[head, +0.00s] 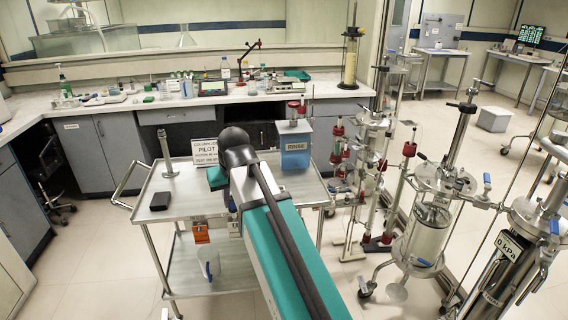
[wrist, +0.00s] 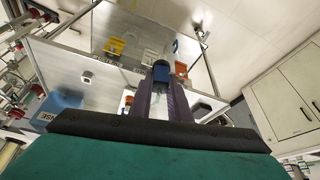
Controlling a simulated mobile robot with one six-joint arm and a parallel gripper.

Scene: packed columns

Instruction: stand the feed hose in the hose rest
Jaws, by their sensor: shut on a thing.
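My gripper (wrist: 161,88) shows in the wrist view as two dark purple-grey fingers at the middle. It is shut on a small dark blue piece (wrist: 160,72), which I take to be part of the feed hose. The rest of the hose cannot be made out. In the head view my teal and black arm hides the gripper and what it holds. I cannot tell for sure which thing is the hose rest. A metal post on a round foot (head: 168,156) stands upright on the left of the steel cart (head: 180,193).
A blue RINSE container (head: 295,146) stands on the cart's right; it also shows in the wrist view (wrist: 62,104). A white sign (head: 204,152) and a black block (head: 160,201) are on the cart's left part. Glass columns (head: 428,228) crowd the right side.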

